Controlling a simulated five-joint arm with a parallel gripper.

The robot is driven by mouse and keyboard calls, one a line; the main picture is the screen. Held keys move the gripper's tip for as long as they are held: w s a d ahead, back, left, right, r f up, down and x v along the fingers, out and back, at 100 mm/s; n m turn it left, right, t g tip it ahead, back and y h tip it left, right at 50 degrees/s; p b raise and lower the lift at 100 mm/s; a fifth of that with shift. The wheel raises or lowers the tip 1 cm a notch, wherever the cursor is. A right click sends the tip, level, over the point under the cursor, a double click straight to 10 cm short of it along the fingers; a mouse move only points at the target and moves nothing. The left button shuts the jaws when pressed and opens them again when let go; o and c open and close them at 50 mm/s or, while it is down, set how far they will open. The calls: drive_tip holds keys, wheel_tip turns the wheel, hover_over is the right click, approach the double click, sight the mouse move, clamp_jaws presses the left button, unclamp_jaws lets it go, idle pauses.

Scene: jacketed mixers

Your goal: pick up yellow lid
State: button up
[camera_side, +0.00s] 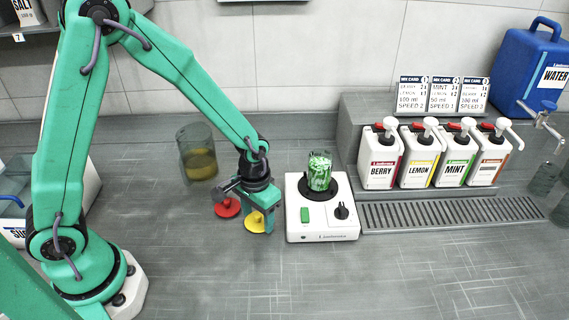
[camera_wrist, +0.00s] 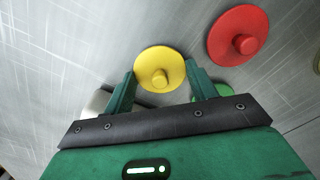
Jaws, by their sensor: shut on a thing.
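The yellow lid (camera_wrist: 158,64) is a round disc with a knob, seen between my fingertips in the wrist view. In the side view the yellow lid (camera_side: 256,222) shows low beneath my gripper (camera_side: 264,212), left of the mixer. My gripper, also in the wrist view (camera_wrist: 158,80), is shut on the yellow lid. I cannot tell whether the lid touches the counter.
A red lid (camera_side: 227,207) lies beside the yellow one. A white mixer base (camera_side: 322,222) with a green-patterned jar (camera_side: 319,172) stands close on the right. A glass of yellowish liquid (camera_side: 199,165) stands behind. The front counter is clear.

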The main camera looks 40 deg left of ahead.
sight(258, 217)
drive_tip(key=shift+r, duration=0.75)
drive_tip(key=r, duration=0.3)
drive_tip(key=shift+s+d, duration=0.2)
drive_tip(key=shift+d, duration=0.1)
drive_tip(key=s+d+r, duration=0.6)
drive_tip(key=s+d, duration=0.1)
drive_tip(key=shift+s+d+r, duration=0.2)
drive_tip(key=shift+s+d, duration=0.15)
drive_tip(key=shift+s, duration=0.05)
drive_tip(key=shift+w, duration=0.1)
drive_tip(key=w+a+r, duration=0.1)
drive_tip(key=w+r, duration=0.4)
drive_tip(key=w, duration=0.6)
drive_tip(key=w+a+r, duration=0.1)
drive_tip(key=w+r, duration=0.4)
drive_tip(key=w, duration=0.7)
drive_tip(key=shift+a+r, duration=0.25)
drive_tip(key=shift+a, duration=0.1)
drive_tip(key=shift+w+f, duration=0.1)
drive_tip(key=shift+f, duration=0.1)
